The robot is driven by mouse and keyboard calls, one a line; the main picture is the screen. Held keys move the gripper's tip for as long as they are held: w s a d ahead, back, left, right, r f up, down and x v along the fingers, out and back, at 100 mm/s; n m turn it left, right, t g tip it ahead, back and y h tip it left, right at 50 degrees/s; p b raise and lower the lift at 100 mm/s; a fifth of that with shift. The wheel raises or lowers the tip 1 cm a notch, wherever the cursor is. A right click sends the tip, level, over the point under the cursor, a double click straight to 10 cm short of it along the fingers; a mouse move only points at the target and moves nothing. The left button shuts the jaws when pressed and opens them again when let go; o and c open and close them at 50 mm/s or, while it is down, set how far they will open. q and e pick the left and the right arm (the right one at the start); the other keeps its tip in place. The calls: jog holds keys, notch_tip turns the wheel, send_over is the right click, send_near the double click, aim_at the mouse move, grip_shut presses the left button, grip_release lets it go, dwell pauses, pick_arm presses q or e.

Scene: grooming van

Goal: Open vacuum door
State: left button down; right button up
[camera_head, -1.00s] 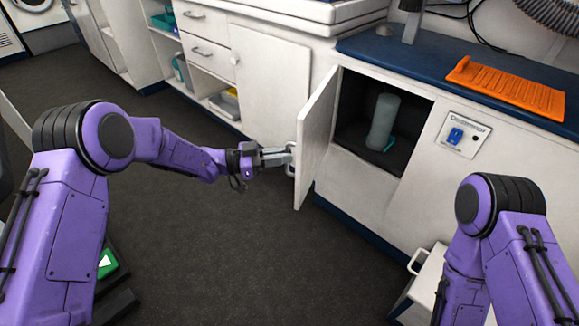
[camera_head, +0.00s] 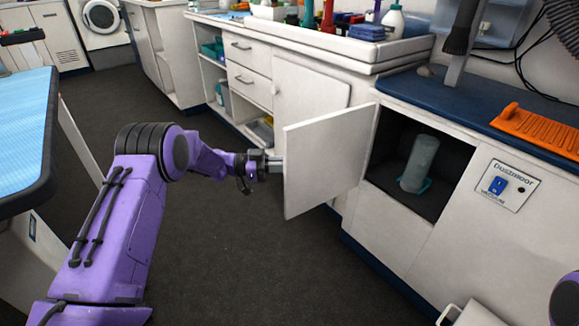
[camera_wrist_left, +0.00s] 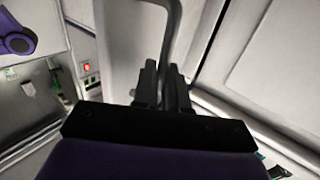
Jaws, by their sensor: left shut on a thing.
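The white vacuum door (camera_head: 325,160) stands swung out to the left of its opening in the head view, its inner face showing. Behind it the dark compartment (camera_head: 440,190) holds a grey translucent canister (camera_head: 420,163). My left gripper (camera_head: 277,163) is at the door's free edge, mostly on the outer side, and its fingertips are partly hidden by the door. In the left wrist view my gripper (camera_wrist_left: 165,80) is shut on the grey bar handle (camera_wrist_left: 173,35). My right gripper is out of view.
An orange mat (camera_head: 540,130) lies on the blue counter (camera_head: 455,98). A blue-topped table (camera_head: 25,140) stands at left. Dark floor (camera_head: 220,250) is clear in front of the door.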

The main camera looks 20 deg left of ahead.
pick_arm(q)
jog(key=shift+w+d+r, duration=0.1)
jog(key=shift+d+r, duration=0.1)
jog(key=shift+r, duration=0.1)
jog(key=c, duration=1.2)
grip_release()
jog(key=shift+w+d+f, duration=0.1)
jog(key=shift+d, duration=0.05)
jog(key=shift+o, duration=0.2)
jog(key=shift+d, duration=0.1)
jog(key=p+v, duration=0.1)
jog(key=v, duration=1)
jog(key=shift+f+p, duration=0.2)
jog(key=shift+p, duration=0.15)
